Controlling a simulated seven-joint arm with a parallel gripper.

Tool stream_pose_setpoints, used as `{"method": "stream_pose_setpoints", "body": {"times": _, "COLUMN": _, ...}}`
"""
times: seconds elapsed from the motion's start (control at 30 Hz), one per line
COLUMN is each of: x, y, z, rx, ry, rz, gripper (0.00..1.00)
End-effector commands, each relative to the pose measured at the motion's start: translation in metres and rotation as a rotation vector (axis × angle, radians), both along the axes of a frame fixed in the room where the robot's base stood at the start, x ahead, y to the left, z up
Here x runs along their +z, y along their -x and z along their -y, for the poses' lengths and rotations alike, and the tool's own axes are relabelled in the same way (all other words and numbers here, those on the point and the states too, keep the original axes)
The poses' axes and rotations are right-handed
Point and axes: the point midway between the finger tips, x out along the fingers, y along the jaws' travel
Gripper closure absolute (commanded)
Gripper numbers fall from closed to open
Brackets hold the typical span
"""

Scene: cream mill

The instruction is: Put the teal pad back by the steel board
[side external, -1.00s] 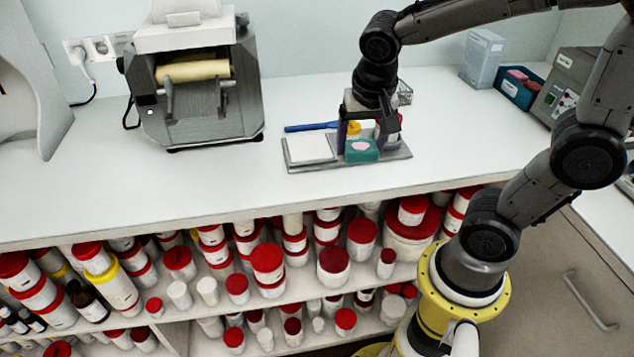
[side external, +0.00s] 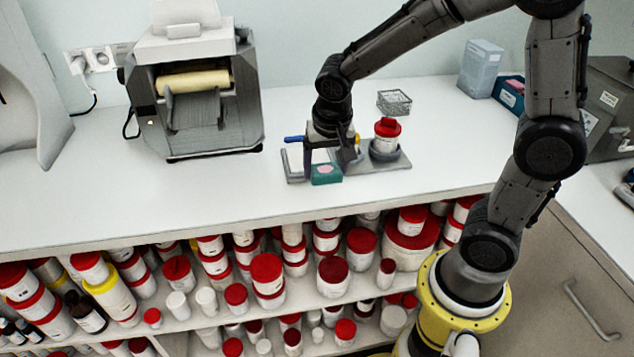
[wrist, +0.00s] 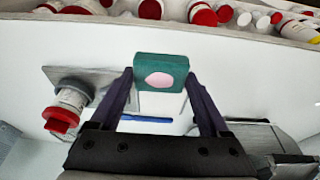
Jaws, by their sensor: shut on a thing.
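The teal pad (side external: 326,174), a small block with a pink patch on top, is between the fingers of my gripper (side external: 326,164). In the wrist view the pad (wrist: 147,100) sits at the fingertips of my gripper (wrist: 160,84), which is shut on it. The steel board (side external: 397,163) is a flat grey plate on the counter. The pad appears over or just in front of the board's left part, beside the white tile (side external: 293,161). I cannot tell whether it touches the board. My gripper hides part of the board and tile.
A red-lidded jar (side external: 386,138) stands on the board's right part. A blue-handled tool (side external: 294,139) lies behind the board, and a wire basket (side external: 394,102) stands farther back. The roller machine (side external: 205,120) stands at left. The counter's front strip is clear.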

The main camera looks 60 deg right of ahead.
Motion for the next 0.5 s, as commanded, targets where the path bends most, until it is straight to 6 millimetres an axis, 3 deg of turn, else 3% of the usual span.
{"method": "stream_pose_setpoints", "body": {"times": 0.1, "x": -0.015, "y": -0.012, "z": 0.001, "rx": -0.002, "ry": -0.001, "rz": -0.002, "gripper": 0.65}}
{"method": "stream_pose_setpoints", "body": {"times": 0.33, "x": -0.029, "y": -0.023, "z": 0.002, "rx": -0.002, "ry": 0.0, "rz": -0.003, "gripper": 0.65}}
{"method": "stream_pose_setpoints", "body": {"times": 0.5, "x": -0.052, "y": -0.023, "z": 0.002, "rx": 0.0, "ry": -0.001, "rz": -0.002, "gripper": 0.65}}
